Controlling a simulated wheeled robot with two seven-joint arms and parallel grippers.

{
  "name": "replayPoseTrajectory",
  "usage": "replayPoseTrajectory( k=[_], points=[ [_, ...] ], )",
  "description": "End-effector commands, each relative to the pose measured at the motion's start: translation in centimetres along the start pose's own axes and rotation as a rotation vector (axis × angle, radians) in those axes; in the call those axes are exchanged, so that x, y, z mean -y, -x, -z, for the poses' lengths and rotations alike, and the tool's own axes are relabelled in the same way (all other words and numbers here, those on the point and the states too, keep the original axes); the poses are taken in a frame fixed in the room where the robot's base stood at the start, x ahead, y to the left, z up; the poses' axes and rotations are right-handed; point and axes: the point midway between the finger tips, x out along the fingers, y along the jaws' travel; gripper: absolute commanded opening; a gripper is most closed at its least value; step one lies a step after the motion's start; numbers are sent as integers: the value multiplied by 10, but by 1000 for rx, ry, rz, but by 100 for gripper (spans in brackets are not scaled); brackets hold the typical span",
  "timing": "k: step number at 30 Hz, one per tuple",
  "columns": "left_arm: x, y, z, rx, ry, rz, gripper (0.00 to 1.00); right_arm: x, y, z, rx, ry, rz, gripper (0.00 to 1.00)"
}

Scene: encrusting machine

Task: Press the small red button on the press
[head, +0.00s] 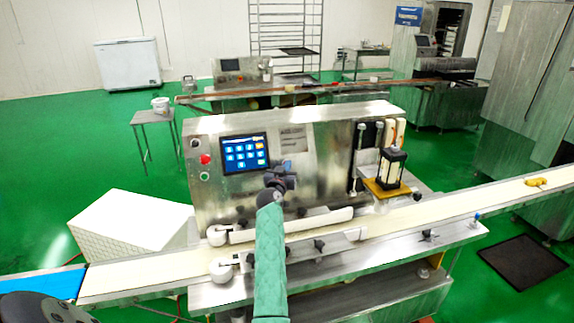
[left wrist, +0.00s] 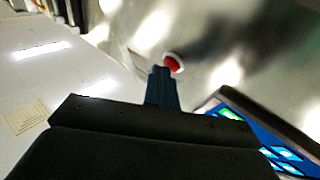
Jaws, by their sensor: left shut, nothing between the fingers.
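The small red button (head: 205,159) sits on the left part of the press's (head: 325,150) steel front, left of the touch screen (head: 244,153). My left gripper (head: 280,178) is in front of the panel, to the right of the screen and lower than the button in the head view. In the left wrist view, the shut fingers (left wrist: 162,75) point up at the red button (left wrist: 174,63), which has a pale rim. The fingertips overlap its lower left edge; I cannot tell whether they touch it. The fingers hold nothing. My right gripper is not in view.
Other small buttons sit above and below the red one, the lower one green (head: 205,176). The touch screen's corner (left wrist: 270,130) is at lower right in the wrist view. A conveyor belt (head: 470,203) runs along the front. A white box (head: 130,222) stands left.

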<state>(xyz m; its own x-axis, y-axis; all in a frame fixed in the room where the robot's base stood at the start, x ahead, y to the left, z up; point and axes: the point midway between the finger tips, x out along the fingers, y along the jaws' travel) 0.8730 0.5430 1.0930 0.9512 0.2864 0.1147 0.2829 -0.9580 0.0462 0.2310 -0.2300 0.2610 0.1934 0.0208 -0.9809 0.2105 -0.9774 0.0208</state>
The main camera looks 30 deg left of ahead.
Motion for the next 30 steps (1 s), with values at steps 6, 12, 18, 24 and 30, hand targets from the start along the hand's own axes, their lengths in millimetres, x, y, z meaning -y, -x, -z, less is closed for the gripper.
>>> replayPoseTrajectory(
  k=[6,12,18,24,30],
  points=[
    [-4,6,5,0,-1,-1,0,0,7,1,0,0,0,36],
    [-7,11,7,1,-1,0,0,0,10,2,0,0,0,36],
    [-8,11,7,0,0,0,0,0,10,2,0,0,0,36],
    [-9,13,10,0,0,0,0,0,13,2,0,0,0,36],
    [-16,22,19,0,-1,0,0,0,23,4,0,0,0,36]
  ],
)
